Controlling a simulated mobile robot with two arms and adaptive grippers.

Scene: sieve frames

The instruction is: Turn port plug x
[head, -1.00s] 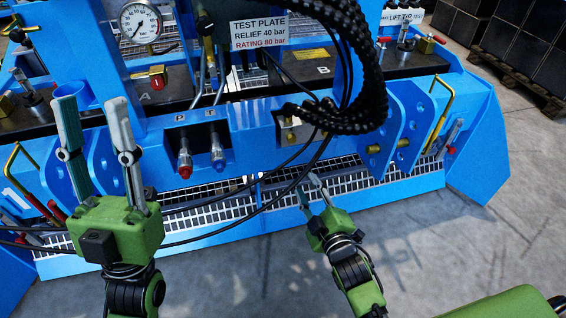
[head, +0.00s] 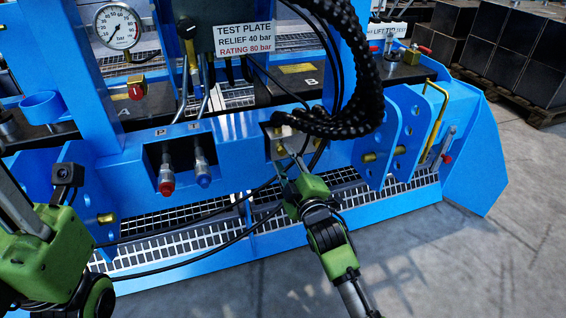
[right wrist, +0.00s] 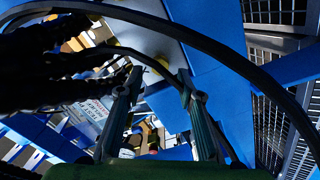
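The port plug x is not plainly visible. A small pale plate (head: 272,148) sits in the blue beam under the black hose bundle, and my right gripper and hoses cover much of it. My right gripper (head: 290,166) has its fingertips close in front of this plate; contact cannot be told. In the right wrist view its two fingers (right wrist: 160,82) stand apart, with a dark hose crossing near them and a pale plate (right wrist: 152,38) with a yellowish spot beyond. My left gripper (head: 22,208) is at the left edge, partly cut off.
Two hose fittings, red-tipped (head: 167,186) and blue-tipped (head: 203,180), project from the beam to the left. The thick black hose bundle (head: 345,75) hangs over the plate. Thin black cables cross below. Blue lugs with a yellow handle (head: 437,118) stand to the right.

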